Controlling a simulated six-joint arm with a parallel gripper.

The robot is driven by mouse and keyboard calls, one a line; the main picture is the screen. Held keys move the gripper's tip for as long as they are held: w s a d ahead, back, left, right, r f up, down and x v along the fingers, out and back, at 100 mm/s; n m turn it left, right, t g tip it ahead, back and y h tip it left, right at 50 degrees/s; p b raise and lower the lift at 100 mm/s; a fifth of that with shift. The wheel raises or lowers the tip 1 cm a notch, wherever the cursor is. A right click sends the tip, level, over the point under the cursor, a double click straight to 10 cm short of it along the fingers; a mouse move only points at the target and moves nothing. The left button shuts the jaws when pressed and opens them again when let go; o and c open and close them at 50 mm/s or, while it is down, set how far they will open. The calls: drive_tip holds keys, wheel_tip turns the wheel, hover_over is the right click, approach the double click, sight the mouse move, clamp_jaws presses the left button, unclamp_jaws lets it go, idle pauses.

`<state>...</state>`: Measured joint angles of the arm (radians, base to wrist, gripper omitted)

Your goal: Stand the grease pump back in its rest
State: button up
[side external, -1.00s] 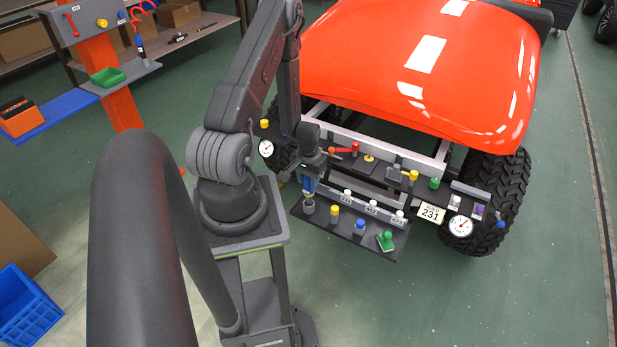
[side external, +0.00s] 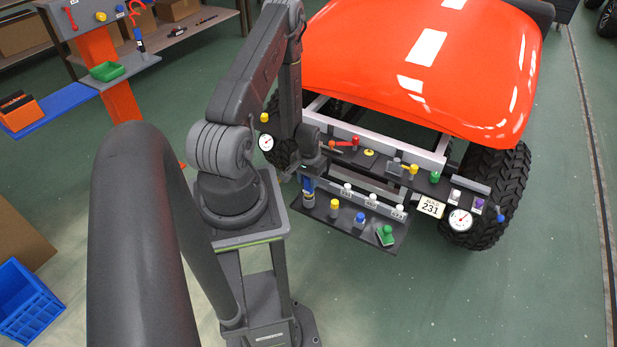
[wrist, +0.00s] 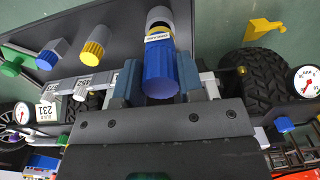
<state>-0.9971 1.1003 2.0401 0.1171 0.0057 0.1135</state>
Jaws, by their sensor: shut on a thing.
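The grease pump is a blue cylinder (wrist: 161,75) with a white label and a yellow band. It is between the fingers of my gripper (wrist: 159,82), which is shut on it. In the side view the pump (side external: 308,185) is upright at the left end of the dark shelf, below my gripper (side external: 307,176). Its rest, a grey cup (side external: 308,201), is directly under it. In the wrist view the pump's far end meets the cup's pale rim (wrist: 158,14); how deep it sits inside is hidden.
The dark shelf (side external: 340,226) also carries a yellow knob (side external: 334,206), a blue knob (side external: 360,218) and a green knob (side external: 386,235) to the right. White knobs line the rail behind. A gauge (side external: 266,142) hangs left of my gripper. The floor in front is clear.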

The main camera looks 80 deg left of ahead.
drive_tip(key=shift+f, duration=0.3)
drive_tip(key=o, duration=1.1)
drive_tip(key=shift+o, duration=0.2)
drive_tip(key=shift+r, duration=0.1)
wheel_tip(320, 180, up, 14)
